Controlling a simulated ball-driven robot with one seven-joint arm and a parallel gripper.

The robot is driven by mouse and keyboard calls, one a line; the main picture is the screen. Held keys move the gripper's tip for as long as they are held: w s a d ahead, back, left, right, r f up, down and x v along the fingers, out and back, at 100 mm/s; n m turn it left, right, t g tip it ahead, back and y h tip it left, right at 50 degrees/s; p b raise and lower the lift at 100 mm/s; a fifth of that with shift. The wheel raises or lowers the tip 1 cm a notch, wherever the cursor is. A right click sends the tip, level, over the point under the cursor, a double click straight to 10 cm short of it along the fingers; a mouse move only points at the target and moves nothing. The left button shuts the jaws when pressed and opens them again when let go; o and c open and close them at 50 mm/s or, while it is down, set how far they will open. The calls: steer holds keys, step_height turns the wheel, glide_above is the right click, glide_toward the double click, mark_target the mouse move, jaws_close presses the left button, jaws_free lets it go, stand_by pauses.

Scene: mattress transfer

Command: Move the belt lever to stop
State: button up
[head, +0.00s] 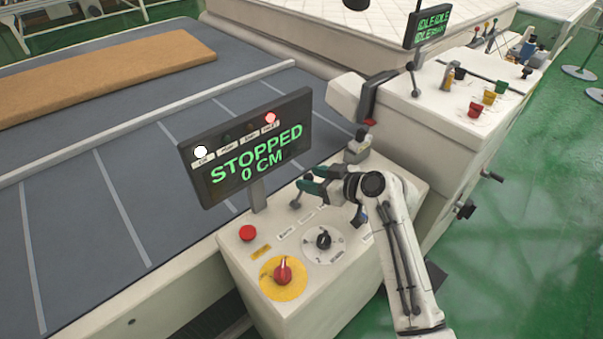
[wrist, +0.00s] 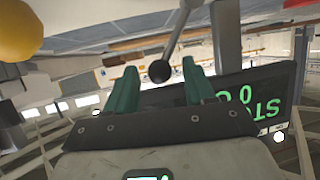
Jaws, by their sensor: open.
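A thin grey lever with a black ball knob (head: 295,204) stands on the white control console (head: 240,262), just below my gripper's fingertips in the head view. My gripper (head: 308,179) is open, its teal fingers reaching left over the console. In the wrist view the lever's black ball (wrist: 160,71) shows in the gap between the two open fingers (wrist: 160,84); I cannot tell whether it touches them. The display (head: 248,150) reads "STOPPED 0 CM", with a red lamp lit at its right and a white one at its left.
The console also carries a red push button (head: 248,233), a red rotary switch (head: 283,272) on a yellow disc and a black dial (head: 323,240). A grey belt (head: 110,190) with a brown slab (head: 100,75) lies left. A second white cabinet (head: 420,110) stands behind right.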

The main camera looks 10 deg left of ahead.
mark_target(310, 178)
steer(key=shift+x, duration=2)
steer(key=shift+c, duration=0.3)
jaws_close()
